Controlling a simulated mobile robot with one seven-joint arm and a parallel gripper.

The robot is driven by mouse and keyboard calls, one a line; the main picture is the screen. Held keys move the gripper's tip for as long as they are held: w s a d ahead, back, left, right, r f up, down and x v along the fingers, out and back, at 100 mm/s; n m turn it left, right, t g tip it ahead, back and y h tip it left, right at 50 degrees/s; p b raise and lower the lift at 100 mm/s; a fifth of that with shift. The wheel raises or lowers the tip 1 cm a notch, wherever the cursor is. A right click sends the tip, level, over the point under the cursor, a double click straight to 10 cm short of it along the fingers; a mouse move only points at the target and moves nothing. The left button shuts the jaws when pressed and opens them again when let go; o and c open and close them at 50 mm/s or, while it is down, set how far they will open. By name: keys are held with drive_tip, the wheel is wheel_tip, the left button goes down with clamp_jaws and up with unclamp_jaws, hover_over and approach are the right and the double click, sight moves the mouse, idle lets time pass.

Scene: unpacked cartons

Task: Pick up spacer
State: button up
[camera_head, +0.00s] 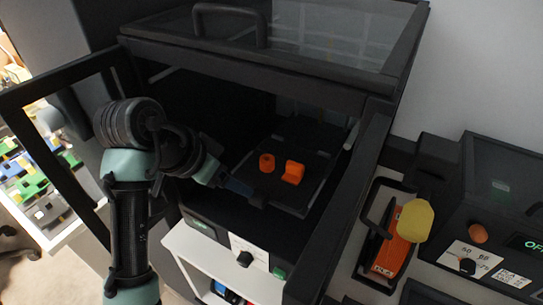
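Two small orange parts lie on the dark bed inside a black, open-doored enclosure. One is a short round cylinder (266,163), which looks like a spacer. The other is a blocky part with a curved side (293,173), just right of the cylinder. Which one the task calls the spacer is not certain from this view. My gripper (258,201) is inside the enclosure opening, low and in front of the two parts, apart from both. Its fingers are dark against the dark bed, so their opening is hard to make out.
The enclosure's glazed door (62,75) stands open on the left, beside my arm. The enclosure's frame (345,200) bounds the right side. A control panel with a knob (245,258) sits below. Farther right are an orange device (392,256) and a dark machine (500,230).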

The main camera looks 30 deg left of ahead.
sight(267, 160)
drive_tip(key=w, duration=0.4)
drive_tip(key=shift+d, duration=0.3)
drive_tip(key=w, duration=0.1)
drive_tip(key=w+p, duration=0.1)
drive_tip(key=w, duration=0.1)
drive_tip(key=w+p, duration=0.1)
drive_tip(key=w, duration=0.1)
drive_tip(key=shift+d+f, duration=0.35)
drive_tip(key=shift+w+f, duration=0.1)
drive_tip(key=shift+f, duration=0.05)
clamp_jaws()
